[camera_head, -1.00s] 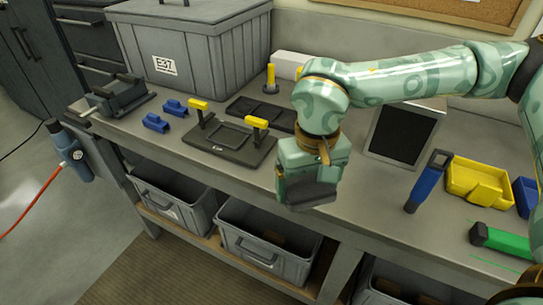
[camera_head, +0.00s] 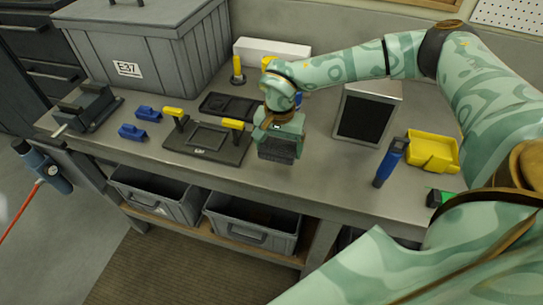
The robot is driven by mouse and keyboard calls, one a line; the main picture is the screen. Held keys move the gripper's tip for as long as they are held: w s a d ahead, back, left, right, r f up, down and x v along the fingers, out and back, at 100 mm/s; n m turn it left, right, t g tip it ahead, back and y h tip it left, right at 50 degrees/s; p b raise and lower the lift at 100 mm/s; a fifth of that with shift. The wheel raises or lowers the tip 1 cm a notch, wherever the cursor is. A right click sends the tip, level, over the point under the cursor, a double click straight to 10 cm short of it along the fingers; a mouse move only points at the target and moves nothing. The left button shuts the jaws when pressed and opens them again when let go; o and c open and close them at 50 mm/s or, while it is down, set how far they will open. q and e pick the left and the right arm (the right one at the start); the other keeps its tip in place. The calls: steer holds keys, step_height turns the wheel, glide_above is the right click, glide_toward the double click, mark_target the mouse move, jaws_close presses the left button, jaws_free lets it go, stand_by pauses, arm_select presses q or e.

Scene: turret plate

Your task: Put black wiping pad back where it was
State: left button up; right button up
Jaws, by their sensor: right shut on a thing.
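My right gripper (camera_head: 279,146) points down over the front part of the bench, just right of the black plate with two yellow-topped posts (camera_head: 207,140). It is shut on a dark, ribbed block, which looks like the black wiping pad (camera_head: 277,153); the fingers themselves are hard to make out. I cannot tell whether the pad touches the bench. My left gripper is not in view.
A grey lidded bin (camera_head: 150,45) stands at the back left, with a dark vise (camera_head: 88,107) and two blue blocks (camera_head: 132,132) in front. To the right are a dark-screened panel (camera_head: 366,115), a blue-handled tool (camera_head: 390,162) and a yellow bin (camera_head: 433,150).

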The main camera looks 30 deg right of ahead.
mark_target(273, 143)
steer(key=shift+w+a+f, duration=0.2)
steer(key=shift+w+f, duration=0.7)
steer(key=shift+f, duration=0.3)
steer(key=shift+w+f+b, duration=0.15)
steer(key=shift+f+b, duration=0.3)
steer(key=shift+f, duration=1.2)
steer(key=shift+f, duration=0.1)
steer(key=o, duration=0.8)
step_height(273, 143, up, 12)
steer(key=shift+r+p, duration=0.15)
steer(key=shift+p, duration=0.75)
